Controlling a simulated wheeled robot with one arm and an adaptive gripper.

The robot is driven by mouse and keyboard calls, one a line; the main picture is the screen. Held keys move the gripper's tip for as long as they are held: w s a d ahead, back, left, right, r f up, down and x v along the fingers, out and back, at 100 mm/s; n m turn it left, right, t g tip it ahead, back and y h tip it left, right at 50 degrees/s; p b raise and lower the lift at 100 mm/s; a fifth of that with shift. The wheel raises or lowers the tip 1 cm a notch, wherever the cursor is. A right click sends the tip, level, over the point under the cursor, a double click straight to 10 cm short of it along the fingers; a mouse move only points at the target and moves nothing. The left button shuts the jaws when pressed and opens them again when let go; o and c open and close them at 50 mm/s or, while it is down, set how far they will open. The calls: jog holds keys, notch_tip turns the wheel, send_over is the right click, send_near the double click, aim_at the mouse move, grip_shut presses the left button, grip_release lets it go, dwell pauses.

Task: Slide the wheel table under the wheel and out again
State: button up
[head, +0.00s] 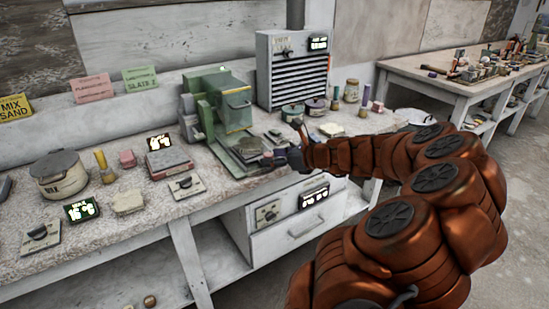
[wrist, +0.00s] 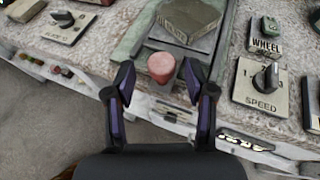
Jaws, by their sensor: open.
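The green grinding machine (head: 222,107) stands on the bench in the head view, with a clear guard at its front. Its low bed reaches toward the bench's front edge. In the wrist view a grey block with lettering (wrist: 187,17) sits on the flat plate of the wheel table (wrist: 155,45). In the head view my gripper (head: 291,152) is small beside the bed. The wheel itself cannot be made out.
A WHEEL switch (wrist: 266,40) and a SPEED dial (wrist: 262,82) are on the bench to the right in the wrist view. Another dial plate (wrist: 66,27) is at left. A louvred grey cabinet (head: 292,70) stands behind. Several jars and samples crowd the bench.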

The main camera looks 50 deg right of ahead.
jog(key=v, duration=1.2)
jog(key=shift+d, duration=0.1)
dwell(0.7)
